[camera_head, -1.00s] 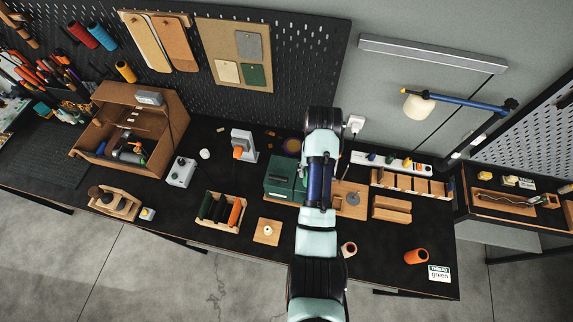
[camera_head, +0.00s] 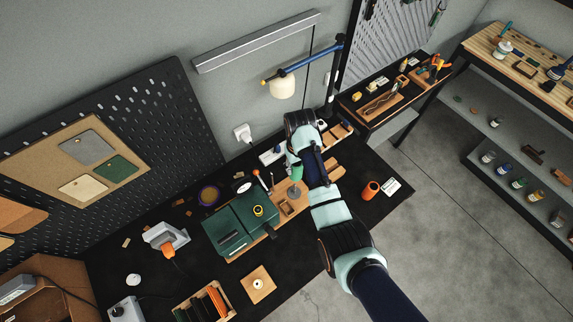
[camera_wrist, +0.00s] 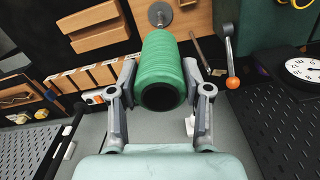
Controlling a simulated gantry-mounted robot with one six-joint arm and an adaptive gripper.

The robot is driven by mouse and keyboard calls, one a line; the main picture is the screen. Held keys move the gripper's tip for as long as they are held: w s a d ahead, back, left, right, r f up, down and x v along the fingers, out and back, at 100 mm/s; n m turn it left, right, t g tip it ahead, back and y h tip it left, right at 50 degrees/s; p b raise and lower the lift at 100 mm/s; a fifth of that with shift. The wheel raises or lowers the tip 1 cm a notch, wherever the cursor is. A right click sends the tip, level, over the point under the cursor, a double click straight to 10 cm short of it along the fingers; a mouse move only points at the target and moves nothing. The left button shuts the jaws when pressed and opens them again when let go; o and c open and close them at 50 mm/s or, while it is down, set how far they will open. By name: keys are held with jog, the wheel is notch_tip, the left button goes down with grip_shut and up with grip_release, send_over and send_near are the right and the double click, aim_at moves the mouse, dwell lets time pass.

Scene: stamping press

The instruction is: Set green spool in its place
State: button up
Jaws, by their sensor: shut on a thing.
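My gripper (camera_wrist: 160,88) is shut on the green spool (camera_wrist: 160,66), with one finger on each side of it. The spool's dark open end faces the wrist camera. In the head view the spool (camera_head: 297,173) shows as a small green shape beside my arm, and my gripper is mostly hidden. A grey disc with a peg (camera_wrist: 160,14) lies beyond the spool in the wrist view; it also shows in the head view (camera_head: 294,190), close to the spool. I cannot tell whether spool and peg touch.
A green press (camera_head: 238,222) stands left of my arm. The wrist view shows a slotted wooden rack (camera_wrist: 85,78), a wooden block (camera_wrist: 100,38) and an orange-knobbed lever (camera_wrist: 231,60).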

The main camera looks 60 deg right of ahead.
jog(key=shift+s+r+p, duration=0.1)
jog(key=shift+r+p, duration=0.05)
jog(key=shift+p, duration=0.3)
jog(key=b, duration=0.3)
send_over(295, 185)
notch_tip(295, 185, down, 5)
jog(key=shift+r, duration=0.1)
jog(key=shift+p, duration=0.4)
dwell(0.4)
jog(key=shift+f+b, duration=4.45)
jog(key=shift+f, duration=1.25)
jog(key=shift+f, duration=0.15)
jog(key=o, duration=1.2)
jog(key=shift+o, duration=0.2)
